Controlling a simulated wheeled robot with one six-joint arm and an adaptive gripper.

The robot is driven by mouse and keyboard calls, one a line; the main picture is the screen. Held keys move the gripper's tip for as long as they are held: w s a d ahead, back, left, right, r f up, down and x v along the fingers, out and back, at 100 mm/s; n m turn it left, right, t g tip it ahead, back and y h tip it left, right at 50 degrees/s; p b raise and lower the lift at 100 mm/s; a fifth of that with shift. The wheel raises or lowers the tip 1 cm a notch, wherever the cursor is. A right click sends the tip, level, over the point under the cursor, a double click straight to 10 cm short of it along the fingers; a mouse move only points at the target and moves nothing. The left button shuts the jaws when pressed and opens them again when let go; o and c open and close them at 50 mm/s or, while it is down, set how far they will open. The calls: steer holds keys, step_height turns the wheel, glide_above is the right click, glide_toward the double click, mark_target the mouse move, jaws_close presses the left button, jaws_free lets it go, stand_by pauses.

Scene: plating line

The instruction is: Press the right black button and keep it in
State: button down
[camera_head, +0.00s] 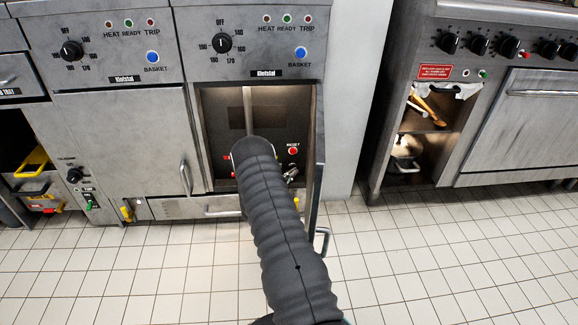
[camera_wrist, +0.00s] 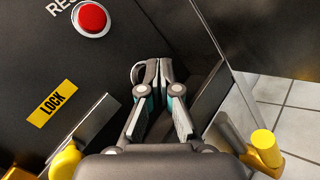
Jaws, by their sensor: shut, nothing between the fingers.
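My gripper (camera_wrist: 153,72) is shut and empty in the wrist view, its fingertips together in front of the dark panel inside the open fryer cabinet. In the head view my arm covers much of the cabinet opening, and only a small part of my gripper (camera_head: 291,174) shows beside it. I cannot make out a black button in either view; the fingers and arm hide part of the panel. I cannot tell whether the fingertips touch anything. A red button (camera_wrist: 91,18) marked with "RES..." sits on the panel, up and left of the fingers; it also shows in the head view (camera_head: 293,151).
Yellow handles (camera_wrist: 264,147) stand at the lower right and lower left. The cabinet's open door (camera_head: 317,185) is on the right. Tiled floor (camera_head: 440,250) in front is clear.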

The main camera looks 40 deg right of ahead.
steer(key=shift+w+d+r, duration=0.3)
steer(key=shift+w+d, duration=0.05)
steer(key=shift+d, duration=0.05)
steer(key=shift+s+a+f, duration=0.2)
steer(key=shift+s, duration=0.25)
steer(key=shift+s+a+r+p, duration=0.1)
steer(key=shift+s+p, duration=0.25)
steer(key=shift+p, duration=0.05)
steer(key=shift+s+a+p, duration=0.35)
steer(key=shift+s+a, duration=0.85)
steer(key=shift+a, duration=0.1)
